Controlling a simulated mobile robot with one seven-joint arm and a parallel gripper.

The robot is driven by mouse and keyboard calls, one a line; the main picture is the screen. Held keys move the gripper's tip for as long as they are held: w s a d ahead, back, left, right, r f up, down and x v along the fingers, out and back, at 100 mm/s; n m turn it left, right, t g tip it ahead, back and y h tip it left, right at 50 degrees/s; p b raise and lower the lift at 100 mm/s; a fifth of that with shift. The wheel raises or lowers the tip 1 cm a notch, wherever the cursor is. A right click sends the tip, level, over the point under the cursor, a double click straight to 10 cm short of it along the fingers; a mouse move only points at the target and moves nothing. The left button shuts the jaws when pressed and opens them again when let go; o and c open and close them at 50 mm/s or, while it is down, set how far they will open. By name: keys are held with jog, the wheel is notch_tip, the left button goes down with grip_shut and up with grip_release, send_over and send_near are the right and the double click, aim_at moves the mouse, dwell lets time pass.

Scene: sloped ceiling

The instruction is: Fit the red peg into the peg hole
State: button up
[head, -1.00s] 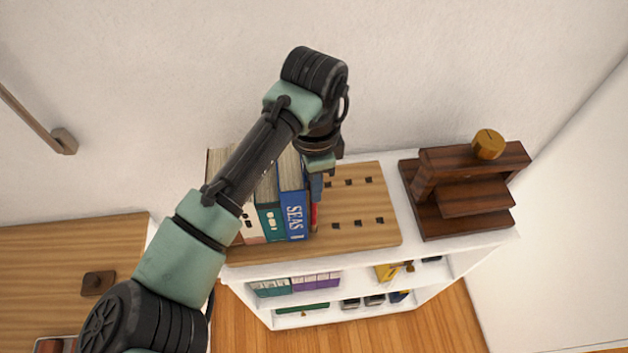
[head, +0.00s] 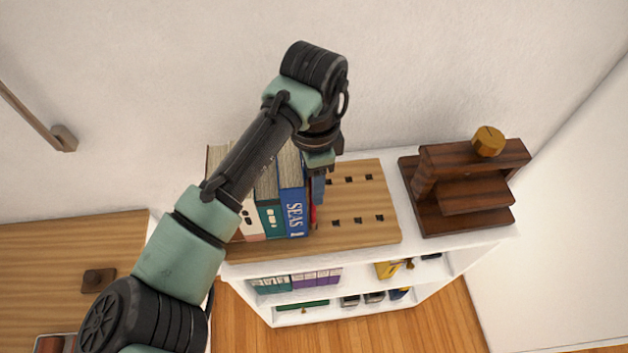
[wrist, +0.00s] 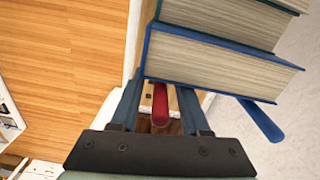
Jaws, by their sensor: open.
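The red peg (head: 313,214) stands upright at the left part of a wooden board (head: 370,235), close beside the blue book. In the wrist view the red peg (wrist: 160,104) lies between the two blue fingers of my gripper (wrist: 157,105), with gaps at its sides. My gripper (head: 317,188) is open above the board, just behind the red peg in the head view. Several dark square holes (head: 345,180) lie in two rows on the board, right of the gripper. The peg's lower end is not clearly visible.
Upright books, the nearest a blue one (head: 293,205), stand tight against the gripper's left side. A blue rod (wrist: 262,119) shows beside the books in the wrist view. A dark wooden stand (head: 465,190) is at the right. The board's right part is clear.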

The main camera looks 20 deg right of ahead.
notch_tip(320, 180, up, 11)
jog(key=shift+r+b, duration=0.2)
jog(key=shift+b, duration=0.65)
jog(key=w+d+r+n+t+h, duration=0.25)
jog(key=d+r+t+h, duration=0.3)
jog(key=d+r, duration=0.45)
notch_tip(320, 180, up, 13)
jog(key=w+n+t+h, duration=0.3)
jog(key=t+h, duration=0.3)
jog(key=s+a+r+n+t+y, duration=0.25)
jog(key=a+r+n+t, duration=0.35)
jog(key=a+r+t, duration=0.4)
jog(key=s+a+r+n+t+y, duration=0.3)
jog(key=s+a+n+y, duration=0.1)
jog(key=a, duration=0.3)
jog(key=s+a+r+n+t+y, duration=0.3)
jog(key=s+a+n+y, duration=0.1)
jog(key=a, duration=0.3)
jog(key=shift+s+a+r+y, duration=0.15)
jog(key=shift+s+r+y, duration=0.05)
jog(key=shift+y, duration=0.3)
